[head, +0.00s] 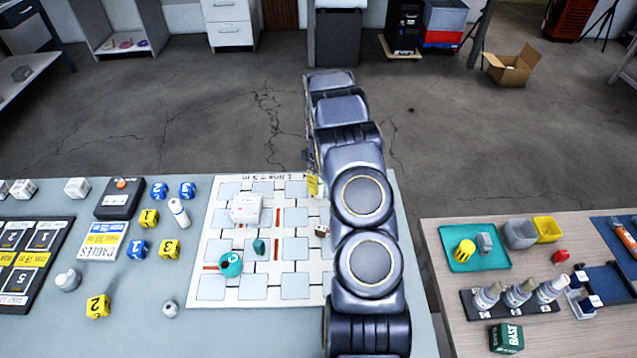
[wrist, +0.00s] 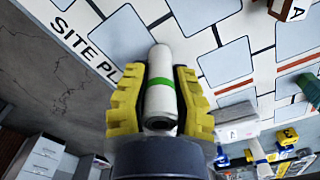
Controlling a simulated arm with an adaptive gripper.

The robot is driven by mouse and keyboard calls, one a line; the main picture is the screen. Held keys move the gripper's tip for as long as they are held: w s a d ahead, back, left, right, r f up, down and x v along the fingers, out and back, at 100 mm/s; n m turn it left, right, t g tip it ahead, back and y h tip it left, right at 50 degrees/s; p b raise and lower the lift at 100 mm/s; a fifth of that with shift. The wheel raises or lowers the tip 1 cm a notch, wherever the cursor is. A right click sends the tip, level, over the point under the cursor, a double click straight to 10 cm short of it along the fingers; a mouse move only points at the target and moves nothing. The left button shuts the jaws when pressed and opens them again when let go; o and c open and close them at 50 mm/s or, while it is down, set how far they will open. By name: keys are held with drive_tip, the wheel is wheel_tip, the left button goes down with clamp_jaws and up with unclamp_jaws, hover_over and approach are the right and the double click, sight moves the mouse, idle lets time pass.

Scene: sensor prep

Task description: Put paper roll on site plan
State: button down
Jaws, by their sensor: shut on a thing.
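The site plan (head: 259,291) is a white sheet with pale blue squares and red bars on the table in the head view; its printed title edge also shows in the wrist view (wrist: 190,20). My gripper (wrist: 158,70) has yellow ridged fingers, closed on the sides of a white paper roll (wrist: 160,55) with a green band. The roll is seen over the plan near the "SITE PLAN" lettering; whether it touches the sheet I cannot tell. In the head view my arm hides the roll and most of the gripper; a bit of yellow finger (head: 313,185) shows.
On the plan stand a white box (head: 246,208), a teal round piece (head: 230,263), a small dark green piece (head: 259,246) and a small brown-and-white piece (head: 322,231). Numbered cubes and a white cylinder (head: 178,212) lie left of it. The plan's lower squares look clear.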

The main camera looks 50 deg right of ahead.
drive_tip(key=shift+f, duration=0.1)
drive_tip(key=c, duration=1)
unclamp_jaws()
